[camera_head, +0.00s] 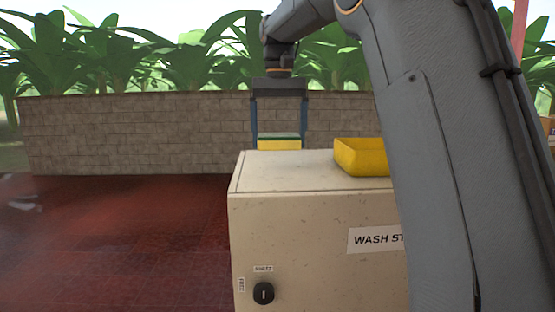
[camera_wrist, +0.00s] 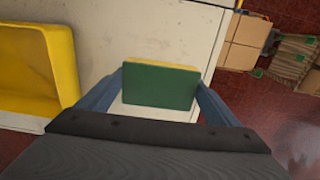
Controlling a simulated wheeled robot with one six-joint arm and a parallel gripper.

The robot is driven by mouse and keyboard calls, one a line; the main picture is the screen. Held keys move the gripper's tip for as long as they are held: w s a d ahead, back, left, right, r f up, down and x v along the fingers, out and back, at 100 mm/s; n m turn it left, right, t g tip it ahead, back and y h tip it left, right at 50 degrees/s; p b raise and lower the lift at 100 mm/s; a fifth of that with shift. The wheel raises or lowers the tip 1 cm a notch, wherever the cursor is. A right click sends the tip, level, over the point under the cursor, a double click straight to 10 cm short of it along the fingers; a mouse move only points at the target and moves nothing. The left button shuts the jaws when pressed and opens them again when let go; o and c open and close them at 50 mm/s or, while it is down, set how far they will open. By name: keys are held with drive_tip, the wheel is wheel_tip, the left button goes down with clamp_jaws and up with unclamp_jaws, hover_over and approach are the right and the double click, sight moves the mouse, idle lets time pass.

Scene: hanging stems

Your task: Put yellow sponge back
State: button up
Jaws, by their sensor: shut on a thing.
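The yellow sponge (camera_head: 279,144) has a green top layer and is held level between the two blue fingers of my gripper (camera_head: 279,138). The gripper points down and is shut on the sponge's sides. In the wrist view the sponge's green face (camera_wrist: 158,86) shows between the fingertips, with a yellow strip along its far edge. In the head view the sponge is by the far left part of the beige cabinet top (camera_head: 290,172). I cannot tell whether it touches the top.
A yellow tray (camera_head: 361,157) stands on the cabinet to the right of the sponge, partly hidden by my arm. The wrist view shows the tray (camera_wrist: 35,65) at left, and cardboard boxes (camera_wrist: 245,42) and bundled stacks (camera_wrist: 292,58) on the red floor beyond the cabinet.

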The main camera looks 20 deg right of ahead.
sight(278, 135)
drive_tip(key=shift+f+p, duration=1)
drive_tip(key=shift+f, duration=2.15)
drive_tip(key=shift+f, duration=0.15)
drive_tip(key=o, duration=1)
wheel_tip(278, 135, up, 11)
drive_tip(key=b, duration=0.4)
drive_tip(key=shift+r, duration=0.65)
